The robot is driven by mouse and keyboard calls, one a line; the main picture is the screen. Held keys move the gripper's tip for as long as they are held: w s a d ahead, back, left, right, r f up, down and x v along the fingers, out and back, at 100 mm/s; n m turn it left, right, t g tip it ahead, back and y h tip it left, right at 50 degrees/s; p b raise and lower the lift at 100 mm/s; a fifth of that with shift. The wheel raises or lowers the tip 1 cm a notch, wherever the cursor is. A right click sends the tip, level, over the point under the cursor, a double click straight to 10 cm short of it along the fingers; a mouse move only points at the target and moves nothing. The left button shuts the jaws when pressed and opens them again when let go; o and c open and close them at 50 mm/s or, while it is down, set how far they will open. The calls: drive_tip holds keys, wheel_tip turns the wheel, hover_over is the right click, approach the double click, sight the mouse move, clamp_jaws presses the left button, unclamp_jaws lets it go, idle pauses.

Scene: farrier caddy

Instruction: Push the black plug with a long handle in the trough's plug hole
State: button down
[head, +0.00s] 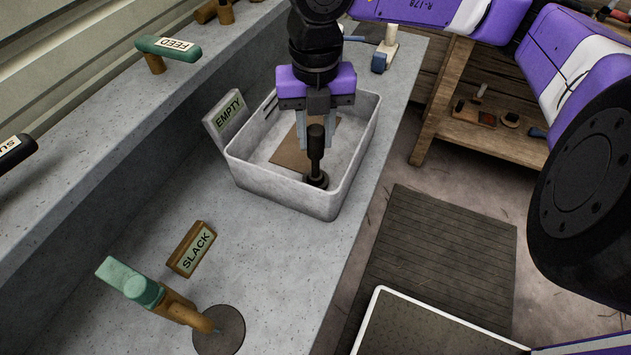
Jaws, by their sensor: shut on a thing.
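The black plug with a long handle (316,163) stands roughly upright inside the grey trough (341,190), near its front wall. Its wide round base is low, at or close to the trough floor. My gripper (317,137) reaches down into the trough from above and is shut on the plug's handle, with a pale finger on either side. The plug hole does not show; the plug's base may cover it, and I cannot tell whether the plug sits in it.
A brown flat patch (291,155) lies on the trough floor. An "EMPTY" sign (228,113) stands at the trough's left. A "SLACK" block (191,249) and a green-headed tap (145,291) are nearer. A "FEED" handle (167,47) is at the back left. The bench between is clear.

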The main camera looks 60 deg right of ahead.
drive_tip(key=shift+f+b, duration=0.45)
idle(0.5)
drive_tip(key=c, duration=1)
unclamp_jaws()
drive_tip(key=shift+r, duration=3.9)
drive_tip(key=shift+r+p, duration=0.95)
drive_tip(key=shift+r, duration=1.3)
